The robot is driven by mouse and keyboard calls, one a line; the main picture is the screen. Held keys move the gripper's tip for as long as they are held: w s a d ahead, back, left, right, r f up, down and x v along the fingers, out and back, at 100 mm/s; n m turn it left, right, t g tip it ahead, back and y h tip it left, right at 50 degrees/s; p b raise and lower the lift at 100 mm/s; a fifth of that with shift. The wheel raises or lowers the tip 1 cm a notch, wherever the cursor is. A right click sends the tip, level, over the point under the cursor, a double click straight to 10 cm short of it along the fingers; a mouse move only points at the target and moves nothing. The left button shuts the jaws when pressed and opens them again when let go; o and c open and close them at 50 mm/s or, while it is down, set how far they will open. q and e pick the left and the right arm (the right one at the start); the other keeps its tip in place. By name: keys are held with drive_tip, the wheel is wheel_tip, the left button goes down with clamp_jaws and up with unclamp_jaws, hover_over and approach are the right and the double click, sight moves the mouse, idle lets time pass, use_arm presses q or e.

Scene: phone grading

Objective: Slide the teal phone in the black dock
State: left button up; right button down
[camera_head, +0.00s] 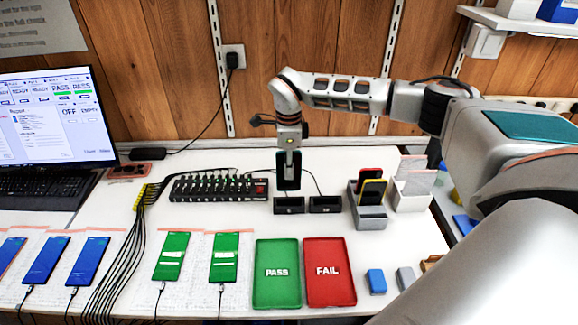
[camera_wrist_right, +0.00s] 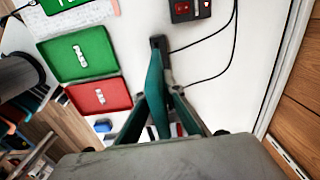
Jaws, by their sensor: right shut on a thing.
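The teal phone (camera_head: 289,179) hangs upright in the head view, its dark face toward the camera and a thin teal edge showing. My right gripper (camera_head: 290,158) is shut on its upper part. The phone is just above and behind a small black dock (camera_head: 289,206); I cannot tell whether its lower end touches the dock. A second black dock (camera_head: 325,204) stands to the right. In the right wrist view the teal phone (camera_wrist_right: 155,88) shows edge-on between the fingers, and the docks are mostly hidden. My left gripper is out of view.
A grey stand (camera_head: 369,217) with red and yellow phones is right of the docks. A black multi-port hub (camera_head: 219,190) with cables is left. Green PASS (camera_head: 277,299) and red FAIL (camera_head: 330,298) trays lie in front. A thin cable runs behind the docks.

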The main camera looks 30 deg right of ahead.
sight(289, 190)
drive_tip(key=shift+d+f, duration=0.1)
drive_tip(key=shift+f, duration=2)
drive_tip(key=shift+f, duration=0.4)
drive_tip(key=shift+f, duration=0.45)
drive_tip(key=shift+f, duration=0.1)
drive_tip(key=shift+f+b, duration=0.3)
drive_tip(key=shift+f, duration=0.25)
drive_tip(key=shift+f, duration=0.15)
idle(0.6)
drive_tip(key=shift+f, duration=0.5)
